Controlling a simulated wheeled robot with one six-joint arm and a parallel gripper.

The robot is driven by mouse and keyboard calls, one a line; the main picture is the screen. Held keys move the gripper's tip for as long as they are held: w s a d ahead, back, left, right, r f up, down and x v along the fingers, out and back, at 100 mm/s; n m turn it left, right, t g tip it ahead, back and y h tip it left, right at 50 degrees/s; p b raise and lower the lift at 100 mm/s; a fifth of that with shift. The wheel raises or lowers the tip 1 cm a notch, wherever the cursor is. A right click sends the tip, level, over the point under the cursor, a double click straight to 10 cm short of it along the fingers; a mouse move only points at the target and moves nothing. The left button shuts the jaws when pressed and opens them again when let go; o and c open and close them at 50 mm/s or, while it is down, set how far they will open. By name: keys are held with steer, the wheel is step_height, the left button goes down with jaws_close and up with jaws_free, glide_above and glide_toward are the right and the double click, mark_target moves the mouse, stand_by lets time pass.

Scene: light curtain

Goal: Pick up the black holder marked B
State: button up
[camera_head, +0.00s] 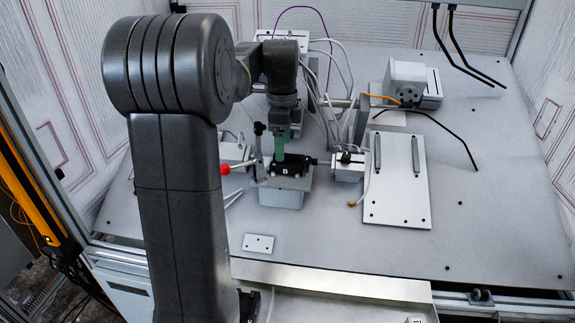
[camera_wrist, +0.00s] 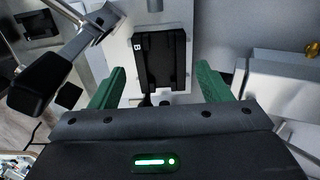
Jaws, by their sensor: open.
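The black holder marked B (camera_head: 290,167) sits on a grey metal block (camera_head: 283,195) near the middle of the worktop. In the wrist view the holder (camera_wrist: 160,62) lies ahead, with a white B at its upper left. My gripper (camera_head: 281,155) has green fingers pointing down at the holder in the head view. In the wrist view the two green fingers of my gripper (camera_wrist: 160,85) stand apart, one to each side of the holder's near end. Nothing is held between them.
A clamp lever with a red knob (camera_head: 226,169) stands left of the holder; a black clamp handle (camera_wrist: 40,84) is close to the left finger. A small fixture (camera_head: 348,168) and a slotted plate (camera_head: 398,195) are on the right. Cables run behind.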

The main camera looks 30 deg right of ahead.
mark_target(283, 164)
step_height(283, 164, down, 4)
steer(key=shift+f, duration=0.2)
steer(key=c, duration=0.8)
steer(key=shift+r, duration=0.1)
